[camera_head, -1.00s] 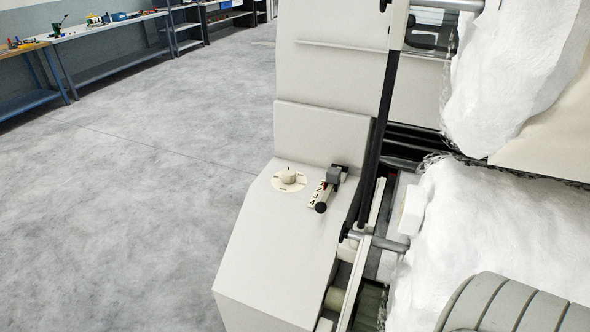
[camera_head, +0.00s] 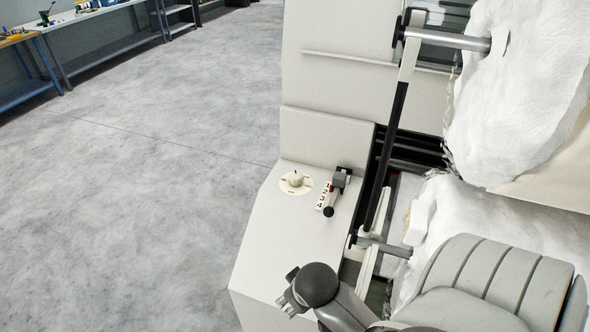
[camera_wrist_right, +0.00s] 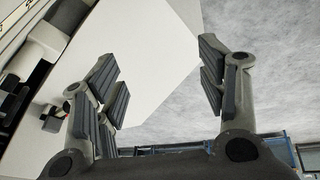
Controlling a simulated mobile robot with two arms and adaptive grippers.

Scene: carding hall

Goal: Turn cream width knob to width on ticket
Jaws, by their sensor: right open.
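The cream knob (camera_head: 296,179) sits on a round pale dial with small marks, on the sloped cream panel of the machine in the head view. The marks are too small to read. My right arm reaches in from the lower right, below the knob and apart from it. In the right wrist view my right gripper (camera_wrist_right: 158,88) is open and empty, its two fingers spread over the pale panel. I cannot make out the knob in that view. No ticket can be made out. My left gripper is not in view.
Right of the knob is a black-ended lever (camera_head: 328,211) with a red mark and a numbered strip. White fibre (camera_head: 515,100) and rollers fill the right side. Benches (camera_head: 95,38) with tools stand far left. The grey floor (camera_head: 150,190) left of the machine is clear.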

